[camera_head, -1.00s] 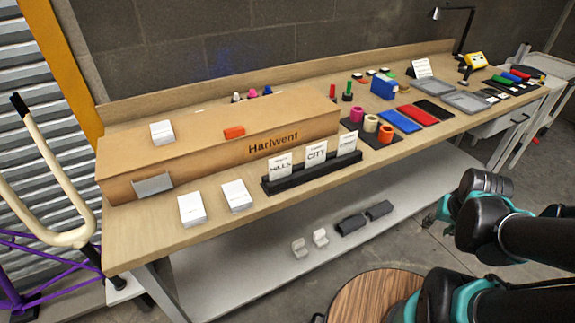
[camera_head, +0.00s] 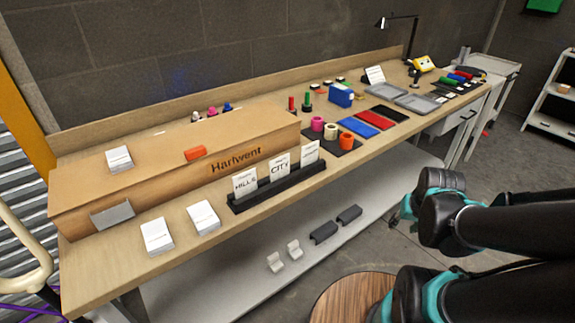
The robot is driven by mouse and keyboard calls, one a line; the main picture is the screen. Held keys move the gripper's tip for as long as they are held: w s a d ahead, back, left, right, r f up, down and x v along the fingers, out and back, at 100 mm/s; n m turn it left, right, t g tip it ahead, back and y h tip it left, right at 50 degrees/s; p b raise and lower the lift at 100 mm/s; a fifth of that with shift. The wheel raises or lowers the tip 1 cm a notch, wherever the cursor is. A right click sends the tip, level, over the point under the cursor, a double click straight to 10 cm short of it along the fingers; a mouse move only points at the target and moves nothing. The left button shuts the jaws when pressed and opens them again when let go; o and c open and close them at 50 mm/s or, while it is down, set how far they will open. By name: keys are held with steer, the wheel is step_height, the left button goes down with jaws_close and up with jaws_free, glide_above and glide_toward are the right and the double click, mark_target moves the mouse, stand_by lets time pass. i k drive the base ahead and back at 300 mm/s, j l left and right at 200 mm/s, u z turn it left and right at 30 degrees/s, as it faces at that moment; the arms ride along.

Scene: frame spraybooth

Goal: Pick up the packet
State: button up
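Several things could be the packet, and I cannot tell which one is meant. Two white packet-like blocks, a left one (camera_head: 157,236) and a right one (camera_head: 203,217), lie near the bench's front edge. A third white block (camera_head: 119,159) lies on top of the long cardboard box marked Harlwent (camera_head: 240,141). A small orange block (camera_head: 195,153) also lies on that box. A blue box-shaped item (camera_head: 340,95) stands farther back. Black and teal links of my arm show at the lower right, apart from the bench items. My gripper's fingers are not visible.
The wooden bench (camera_head: 110,276) runs from lower left to upper right. A black holder (camera_head: 277,187) with white cards stands in front of the long box. Coloured rolls (camera_head: 346,140), flat pads and grey trays (camera_head: 417,103) lie farther right. A round wooden top (camera_head: 350,300) stands before the bench.

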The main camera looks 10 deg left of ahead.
mark_target(120, 160)
steer(key=l+u, duration=0.1)
steer(key=u, duration=2)
